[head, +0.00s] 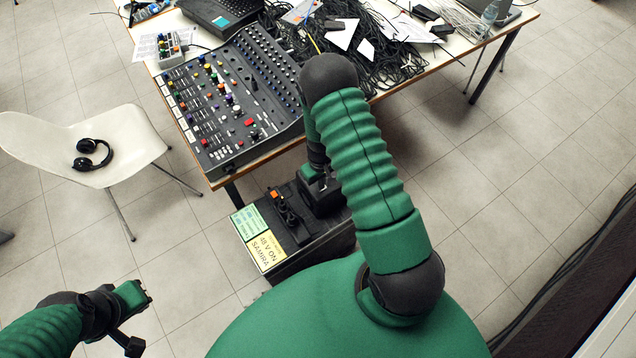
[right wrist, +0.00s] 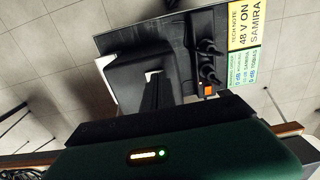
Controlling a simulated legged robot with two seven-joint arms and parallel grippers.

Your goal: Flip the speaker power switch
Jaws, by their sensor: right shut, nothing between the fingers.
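The speaker (head: 300,255) is a black box on the floor below the table's front edge, with yellow and green notes on its panel. A small orange power switch (head: 274,194) sits at the panel's far end beside plugged black cables; the switch also shows in the right wrist view (right wrist: 208,90), right of my gripper. My right gripper (right wrist: 155,78) is shut and empty, over the speaker's panel and apart from the switch. In the head view my right arm partly hides it. My left gripper (head: 139,296) is at lower left, far from the speaker; its finger gap is unclear.
A table (head: 265,160) with a mixer (head: 230,100) and tangled black cables (head: 385,50) stands just beyond the speaker. A white chair (head: 110,140) holding headphones (head: 92,154) is at left. Tiled floor is clear between chair and speaker.

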